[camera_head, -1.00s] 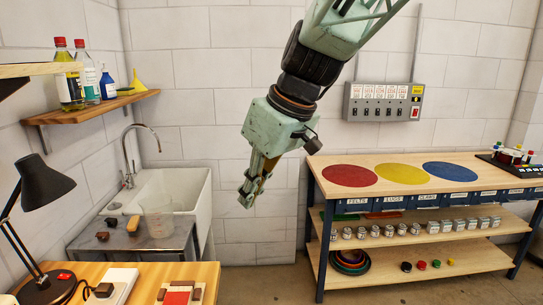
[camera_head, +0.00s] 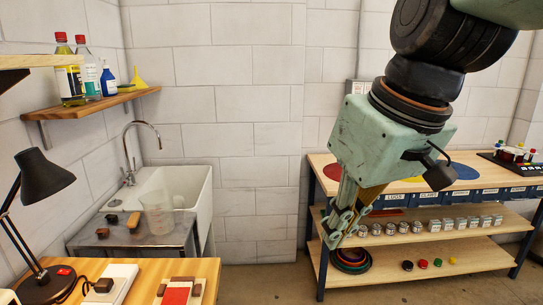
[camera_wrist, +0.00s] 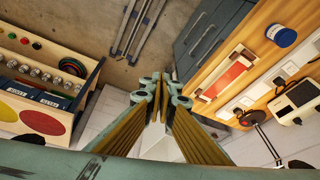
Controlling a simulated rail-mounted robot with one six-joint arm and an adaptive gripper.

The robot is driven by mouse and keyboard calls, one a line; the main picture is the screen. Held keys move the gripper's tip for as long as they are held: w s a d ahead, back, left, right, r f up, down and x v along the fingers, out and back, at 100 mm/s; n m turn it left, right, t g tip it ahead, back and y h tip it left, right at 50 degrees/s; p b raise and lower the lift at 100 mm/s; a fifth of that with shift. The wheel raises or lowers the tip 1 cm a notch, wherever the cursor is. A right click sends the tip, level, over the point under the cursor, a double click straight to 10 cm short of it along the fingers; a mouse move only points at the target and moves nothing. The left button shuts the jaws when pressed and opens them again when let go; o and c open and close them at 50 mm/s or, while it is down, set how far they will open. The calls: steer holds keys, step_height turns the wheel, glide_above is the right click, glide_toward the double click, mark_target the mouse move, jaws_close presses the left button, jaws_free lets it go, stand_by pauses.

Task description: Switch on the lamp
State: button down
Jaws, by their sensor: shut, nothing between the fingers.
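The black desk lamp (camera_head: 42,178) stands on the wooden bench at the lower left of the head view. A small red switch (camera_head: 64,272) sits on its dark base. In the wrist view, the lamp's dark base (camera_wrist: 252,118) shows at the right. I cannot tell whether the lamp is lit. My gripper (camera_head: 338,240) is shut and empty, pointing down in mid-air, well to the right of the lamp. Its fingertips also show in the wrist view (camera_wrist: 163,82).
A power strip (camera_head: 113,283) with a plug and a red-topped block (camera_head: 176,293) lie beside the lamp. A sink (camera_head: 190,185) and a small grey table with a clear jug (camera_head: 157,212) stand behind. A shelved workbench (camera_head: 325,188) is at the right.

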steer(key=s+d+f+m+h, duration=0.1)
steer(key=s+d+f+m, duration=0.1)
steer(key=s+d, duration=0.3)
steer(key=s+d+f+m+h+b, duration=0.1)
steer(key=s+d, duration=0.4)
steer(key=s, duration=0.5)
steer(key=shift+s+d+f+m, duration=0.15)
steer(key=shift+s+f+m, duration=0.1)
steer(key=shift+f+m, duration=0.7)
steer(key=shift+r, duration=0.15)
